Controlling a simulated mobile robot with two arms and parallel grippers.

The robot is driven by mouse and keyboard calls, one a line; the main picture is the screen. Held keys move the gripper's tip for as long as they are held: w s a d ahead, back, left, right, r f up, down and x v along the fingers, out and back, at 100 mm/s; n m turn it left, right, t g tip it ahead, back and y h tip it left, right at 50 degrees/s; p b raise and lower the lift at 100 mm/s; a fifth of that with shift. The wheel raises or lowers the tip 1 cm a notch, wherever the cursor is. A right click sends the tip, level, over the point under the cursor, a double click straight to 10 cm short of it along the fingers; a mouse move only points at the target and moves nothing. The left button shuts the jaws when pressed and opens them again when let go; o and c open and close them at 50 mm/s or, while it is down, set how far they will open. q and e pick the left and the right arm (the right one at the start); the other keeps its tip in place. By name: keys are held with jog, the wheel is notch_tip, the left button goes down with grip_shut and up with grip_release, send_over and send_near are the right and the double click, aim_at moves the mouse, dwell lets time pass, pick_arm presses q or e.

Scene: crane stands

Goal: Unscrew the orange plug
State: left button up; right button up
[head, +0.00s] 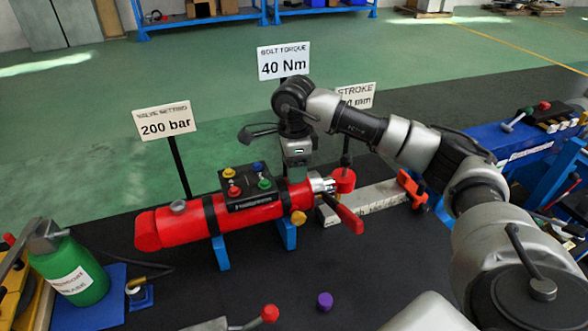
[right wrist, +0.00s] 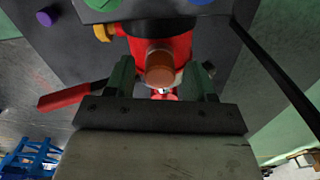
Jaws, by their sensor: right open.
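The orange plug (right wrist: 160,68) shows in the right wrist view as a round orange-brown cap on the red cylinder. I cannot make it out in the head view, where my arm and the black block crowd that spot. My right gripper (right wrist: 162,82) is open, with one dark green finger on each side of the plug and a gap at each side. I cannot tell how deep the fingers reach along it. In the head view the right gripper (head: 299,164) points down just behind the red cylinder (head: 160,230). My left gripper is out of view.
A black block (head: 248,194) with several coloured knobs sits on the cylinder. A yellow knob (head: 298,217) and red lever (head: 347,217) stick out near its right end. Signs on posts, including the 40 Nm sign (head: 283,61), stand behind. A green bottle (head: 75,275) stands left.

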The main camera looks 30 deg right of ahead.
jog(key=m+p, duration=0.1)
jog(key=m, duration=0.5)
jog(key=shift+m, duration=1.1)
jog(key=m+p, duration=0.1)
jog(key=m, duration=0.1)
jog(key=shift+m, duration=0.4)
jog(key=m, duration=0.3)
jog(key=shift+p, duration=0.35)
jog(key=shift+m, duration=1.1)
jog(key=shift+c, duration=0.4)
grip_shut()
jog(key=shift+r, duration=0.15)
